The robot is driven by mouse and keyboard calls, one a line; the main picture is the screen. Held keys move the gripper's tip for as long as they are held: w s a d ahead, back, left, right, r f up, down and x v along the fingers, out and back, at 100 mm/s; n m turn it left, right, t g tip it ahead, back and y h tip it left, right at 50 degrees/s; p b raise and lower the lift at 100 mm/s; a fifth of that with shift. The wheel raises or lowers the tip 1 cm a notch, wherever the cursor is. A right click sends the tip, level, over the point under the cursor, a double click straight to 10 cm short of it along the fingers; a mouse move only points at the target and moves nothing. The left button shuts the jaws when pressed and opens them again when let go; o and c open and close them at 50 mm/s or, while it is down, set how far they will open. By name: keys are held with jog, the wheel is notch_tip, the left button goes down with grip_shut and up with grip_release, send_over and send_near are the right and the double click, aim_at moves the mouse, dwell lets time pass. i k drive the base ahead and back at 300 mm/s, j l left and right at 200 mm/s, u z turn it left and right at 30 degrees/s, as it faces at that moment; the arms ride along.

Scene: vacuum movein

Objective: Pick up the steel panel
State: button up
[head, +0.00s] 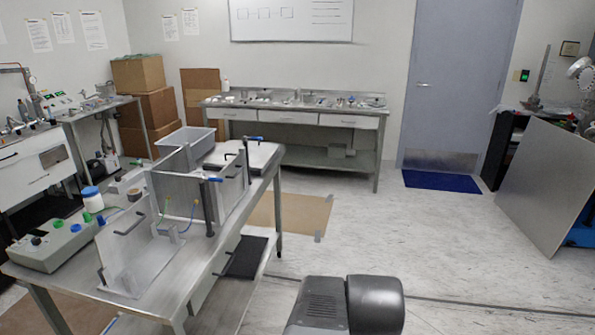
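A large flat grey panel (545,187), which looks like the steel panel, leans tilted at the right side of the room. Its lower edge rests on the floor and it partly hides the black shelf unit and a blue object behind it. On the metal table at left, a metal box (170,190) of upright plates also shows, with a handled plate (140,255) at its front. I cannot tell for sure which of these the name means. My gripper is not in view; only a dark grey part of my arm shows at the bottom centre, far from the leaning panel.
The metal table (215,270) fills the left foreground. A workbench (290,112) with small items stands at the back wall. A blue mat (441,181) lies before the grey door (460,80). A black shelf unit (500,150) stands at right. The middle floor is clear, crossed by a dark line.

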aim_at(232, 186)
jog(key=u, duration=0.7)
